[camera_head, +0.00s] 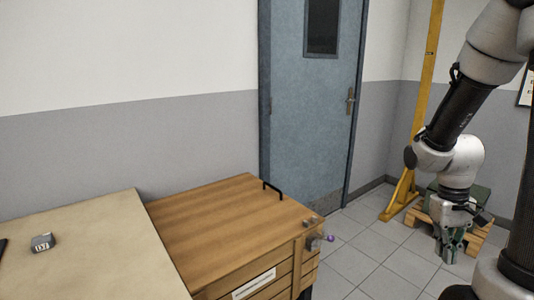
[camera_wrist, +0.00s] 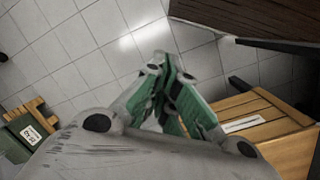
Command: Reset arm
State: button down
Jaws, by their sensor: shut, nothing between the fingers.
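My gripper (camera_head: 450,246) hangs at the right of the head view, pointing down over the tiled floor, apart from any furniture. In the wrist view its green-padded fingers (camera_wrist: 163,62) come together at the tips, with nothing held between them. My arm is folded, coming down from the top right of the head view.
A wooden drawer cabinet (camera_head: 215,218) with a black handle stands left of my arm, beside a beige-topped table (camera_head: 95,255) bearing a small grey block (camera_head: 43,242). A blue door (camera_head: 312,110), a yellow post (camera_head: 427,70) and a wooden pallet (camera_head: 474,240) stand behind. Tiled floor (camera_head: 365,262) between is clear.

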jog(key=s+a+r+t, duration=0.3)
jog(key=a+r, duration=0.1)
jog(key=r, duration=0.5)
jog(key=s+a+r+t, duration=0.3)
jog(key=s+a+r, duration=0.1)
jog(key=r, duration=0.5)
jog(key=shift+n+y, duration=0.3)
jog(key=shift+y, duration=0.1)
